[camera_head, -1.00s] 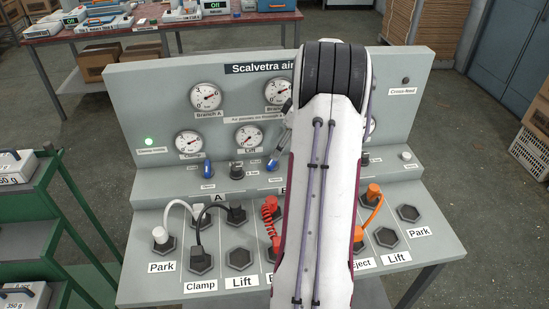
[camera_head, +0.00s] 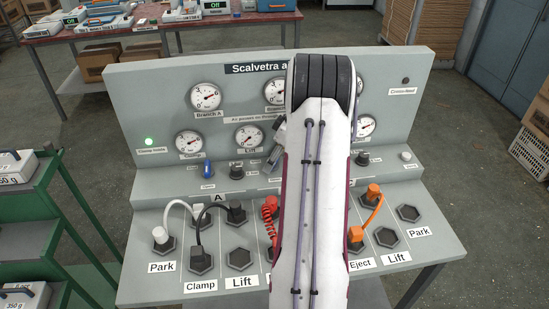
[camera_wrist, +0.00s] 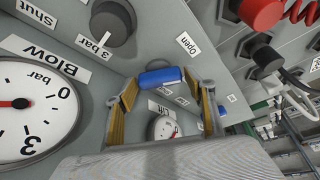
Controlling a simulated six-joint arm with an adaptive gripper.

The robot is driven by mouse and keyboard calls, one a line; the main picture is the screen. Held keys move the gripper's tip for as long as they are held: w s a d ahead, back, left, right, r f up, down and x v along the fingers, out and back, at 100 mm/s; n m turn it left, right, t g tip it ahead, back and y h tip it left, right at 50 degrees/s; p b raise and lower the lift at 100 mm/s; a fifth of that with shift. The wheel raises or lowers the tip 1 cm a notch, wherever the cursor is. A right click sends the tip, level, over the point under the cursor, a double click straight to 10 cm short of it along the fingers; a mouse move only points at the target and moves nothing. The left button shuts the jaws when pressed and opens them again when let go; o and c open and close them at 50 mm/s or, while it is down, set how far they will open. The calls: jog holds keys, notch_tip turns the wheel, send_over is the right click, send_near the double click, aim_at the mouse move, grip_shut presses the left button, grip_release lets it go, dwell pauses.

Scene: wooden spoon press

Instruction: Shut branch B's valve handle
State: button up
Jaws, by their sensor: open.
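A blue valve handle (camera_wrist: 155,77) shows in the wrist view, beside an "Open" label (camera_wrist: 188,43); I take it for branch B's. My gripper (camera_wrist: 160,84) is open, its two yellow-padded fingers on either side of the handle, with no clear grip on it. Whether a finger touches the handle I cannot tell. A "Shut" label (camera_wrist: 38,12) lies at the upper left. In the head view my arm and gripper (camera_head: 274,157) cover this handle. Another blue handle (camera_head: 207,168) stands left of it on the panel's step.
A black knob (camera_wrist: 112,22) with a "3 bar" label and the Blow gauge (camera_wrist: 35,105) are close to my gripper. A red plug (camera_wrist: 262,12) with a coiled hose is at the upper right. Black (camera_head: 215,212) and orange (camera_head: 371,212) hoses cross the lower shelf.

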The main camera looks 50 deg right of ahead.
jog(key=c, duration=0.8)
jog(key=shift+c, duration=0.2)
jog(key=shift+m, duration=0.5)
jog(key=shift+a+m+h, duration=0.15)
jog(key=shift+m+h, duration=0.95)
jog(key=shift+m, duration=1.3)
jog(key=shift+a+m+h, duration=0.1)
jog(key=shift+m+h, duration=0.5)
jog(key=shift+m, duration=1)
jog(key=shift+w+m+g+h, duration=0.1)
jog(key=shift+m+g+h, duration=0.4)
jog(key=shift+m, duration=0.9)
jog(key=o, duration=0.8)
jog(key=shift+o, duration=0.2)
jog(key=shift+r, duration=0.1)
jog(key=v, duration=1.2)
